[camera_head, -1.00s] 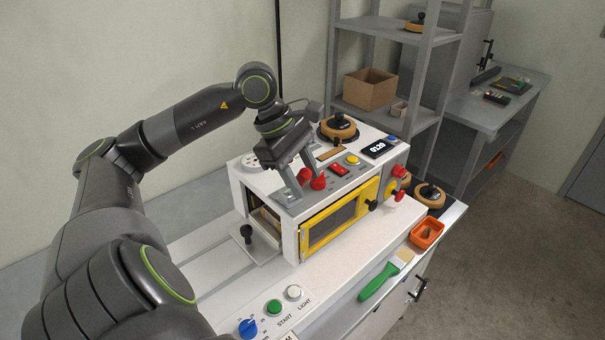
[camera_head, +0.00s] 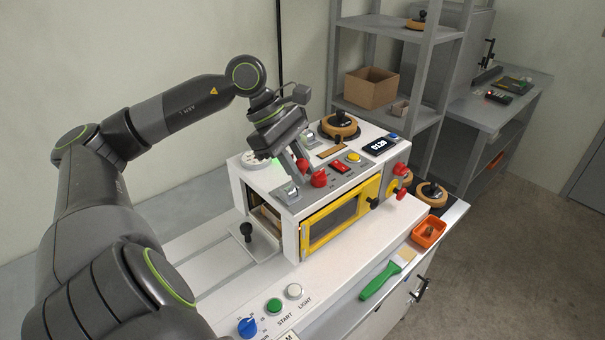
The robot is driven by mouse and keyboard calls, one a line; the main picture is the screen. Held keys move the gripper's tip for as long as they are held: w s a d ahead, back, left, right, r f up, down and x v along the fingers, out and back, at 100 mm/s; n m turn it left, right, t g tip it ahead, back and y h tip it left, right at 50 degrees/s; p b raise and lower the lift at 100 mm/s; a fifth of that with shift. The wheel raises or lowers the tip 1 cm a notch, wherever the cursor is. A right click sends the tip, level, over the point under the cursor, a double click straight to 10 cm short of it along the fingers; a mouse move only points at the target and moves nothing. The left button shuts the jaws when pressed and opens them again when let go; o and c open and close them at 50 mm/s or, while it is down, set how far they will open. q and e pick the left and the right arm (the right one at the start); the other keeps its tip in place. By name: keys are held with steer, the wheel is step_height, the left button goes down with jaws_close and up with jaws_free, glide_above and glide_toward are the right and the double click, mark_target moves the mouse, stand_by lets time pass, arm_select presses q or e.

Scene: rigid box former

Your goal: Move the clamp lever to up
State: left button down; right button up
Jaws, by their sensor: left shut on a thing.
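The box former is a white machine (camera_head: 290,236) on the bench, with a grey control panel on its top. The clamp lever (camera_head: 303,165) shows as a red grip near the panel's left end, close to a small metal bracket (camera_head: 289,191). My left gripper (camera_head: 299,163) comes down from above and is shut on the lever's red grip, which it partly hides. The lever looks raised and tilted, but its exact angle is hard to tell. My right gripper is out of view.
A red knob (camera_head: 319,178) stands just right of the lever. A red rocker switch (camera_head: 341,167), a yellow button (camera_head: 354,157) and a display (camera_head: 380,146) lie further right. A yellow-framed door (camera_head: 312,236) is on the front. A green brush (camera_head: 377,283) lies on the bench.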

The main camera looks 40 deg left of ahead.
arm_select(q)
steer(key=shift+w+a+h+b, duration=0.15)
steer(key=shift+a+h+b, duration=0.95)
steer(key=shift+h+b, duration=0.1)
steer(key=a+h+b, duration=0.2)
steer(key=a+n+h+b, duration=0.1)
steer(key=a+h+b, duration=0.1)
steer(key=h, duration=0.1)
steer(key=shift+w+f, duration=0.1)
steer(key=shift+w, duration=0.1)
steer(key=shift+a+f+n+h+b, duration=0.2)
steer(key=shift+a+h+b, duration=0.35)
steer(key=shift+h+b, duration=0.25)
steer(key=shift+a+f+n+h+b, duration=0.1)
steer(key=shift+a+n+h+b, duration=0.1)
steer(key=shift+a+h+b, duration=0.5)
steer(key=shift+d, duration=0.15)
steer(key=c, duration=1.3)
jaws_free()
steer(key=shift+f, duration=0.1)
steer(key=shift+o, duration=0.2)
